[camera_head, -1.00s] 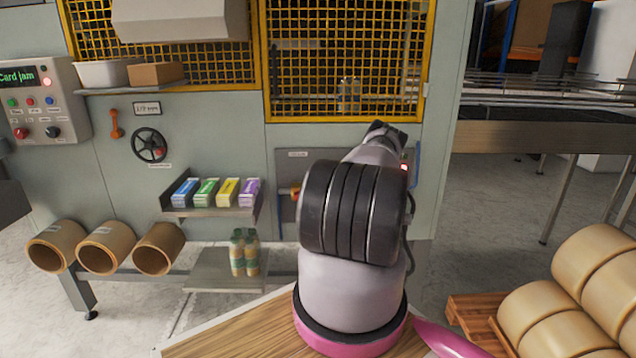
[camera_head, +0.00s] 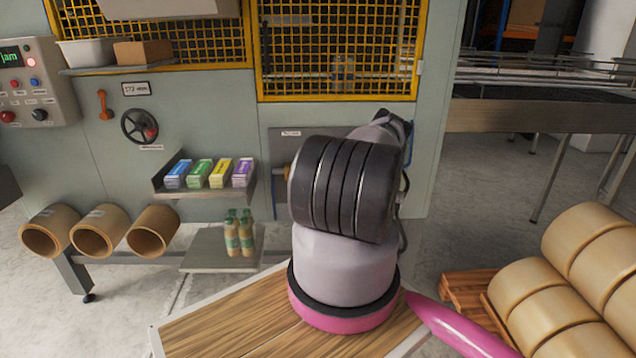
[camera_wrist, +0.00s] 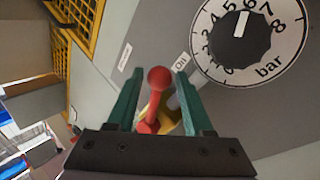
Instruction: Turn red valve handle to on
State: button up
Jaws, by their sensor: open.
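In the wrist view, the red valve handle (camera_wrist: 157,80) has a round ball end and a stem leading down to a yellow valve body (camera_wrist: 160,109). My gripper (camera_wrist: 154,74) is open, with its two green fingers on either side of the handle. A gap shows between the ball and each finger. An "On" label (camera_wrist: 181,62) is on the plate just right of the handle. Another label (camera_wrist: 124,57) is to the left, too small to read. In the head view my arm covers the handle and my gripper.
A round bar gauge (camera_wrist: 240,35) is close to the right of my gripper in the wrist view. In the head view, a shelf with small cartons (camera_head: 210,172), bottles (camera_head: 238,232) and a black handwheel (camera_head: 139,126) are left of my arm.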

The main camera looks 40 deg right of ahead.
jog(key=v, duration=0.5)
jog(key=shift+s+a+f, duration=0.2)
jog(key=shift+s, duration=0.1)
